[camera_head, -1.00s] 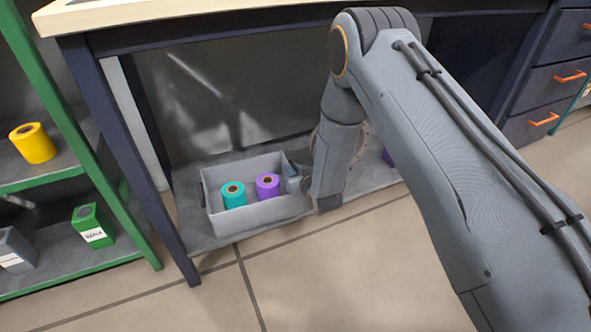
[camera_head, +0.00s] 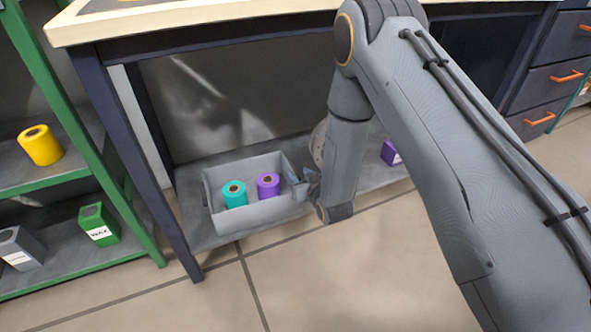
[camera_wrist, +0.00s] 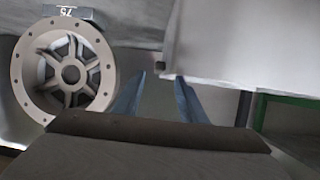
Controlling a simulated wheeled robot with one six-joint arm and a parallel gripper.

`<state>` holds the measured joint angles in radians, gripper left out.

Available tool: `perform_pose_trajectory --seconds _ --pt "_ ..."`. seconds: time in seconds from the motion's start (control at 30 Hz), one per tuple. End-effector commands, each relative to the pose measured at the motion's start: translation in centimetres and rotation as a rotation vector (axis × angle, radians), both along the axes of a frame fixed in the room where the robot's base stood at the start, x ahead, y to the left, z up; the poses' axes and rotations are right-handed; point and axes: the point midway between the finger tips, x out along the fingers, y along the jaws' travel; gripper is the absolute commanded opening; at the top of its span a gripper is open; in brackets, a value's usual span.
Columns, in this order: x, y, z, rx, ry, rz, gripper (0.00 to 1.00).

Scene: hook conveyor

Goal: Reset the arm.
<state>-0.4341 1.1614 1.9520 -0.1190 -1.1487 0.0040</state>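My gripper (camera_wrist: 160,98) shows its two blue-grey fingers apart in the wrist view, with nothing seen between them. In the head view my gripper (camera_head: 303,186) is small and partly hidden, close to the right wall of a grey open bin (camera_head: 262,214). The bin stands on the low shelf under the workbench. It holds a teal roll (camera_head: 235,194) and a purple roll (camera_head: 268,186), both upright. In the wrist view a pale bin wall (camera_wrist: 222,55) lies just ahead of the right finger. I cannot tell whether it touches.
A spoked wheel (camera_wrist: 70,72) stands left of my gripper, with a numbered block above it. A purple box (camera_head: 391,152) sits on the shelf behind my arm. The green rack (camera_head: 75,168) at left holds a yellow roll (camera_head: 40,145) and a green box (camera_head: 98,223). The floor in front is clear.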

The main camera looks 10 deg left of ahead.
Motion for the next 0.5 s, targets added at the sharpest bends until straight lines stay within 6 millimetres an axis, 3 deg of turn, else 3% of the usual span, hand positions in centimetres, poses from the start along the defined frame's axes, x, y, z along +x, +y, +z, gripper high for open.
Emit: perform_pose_trajectory --seconds 0.17,0.5 --pt "-1.03 -0.59 0.56 -0.001 0.0 0.0 0.38" --pt "-1.1 -0.63 0.53 0.0 -0.001 0.0 0.38"
